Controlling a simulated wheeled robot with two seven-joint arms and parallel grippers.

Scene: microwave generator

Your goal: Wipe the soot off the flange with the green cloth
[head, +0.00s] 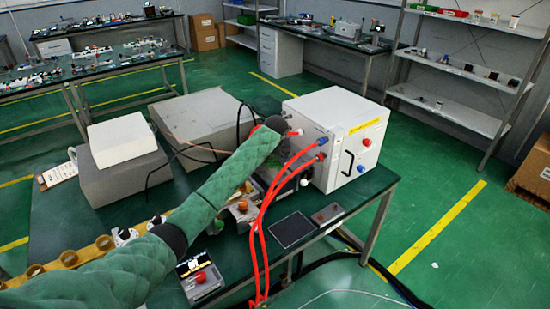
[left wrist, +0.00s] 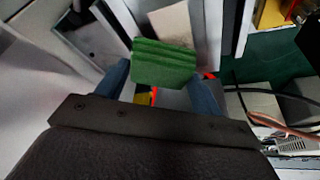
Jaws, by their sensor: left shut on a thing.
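My left arm in its green cover reaches across the table to the left side of the white generator box (head: 338,135) in the head view. Its end hides what lies directly beyond it. In the left wrist view my left gripper (left wrist: 163,78) is shut on the folded green cloth (left wrist: 165,60), which sits between its two blue fingers. A pale flat surface lies just beyond the cloth; I cannot tell whether they touch. I cannot make out the flange or any soot for certain. My right gripper is not in view.
Red cables (head: 263,225) hang from the generator's front over the table edge. Grey boxes (head: 205,125) stand to the left on the green table (head: 365,200). A dark square pad (head: 293,229) and small parts lie near the front edge. A black cable loops beside my arm.

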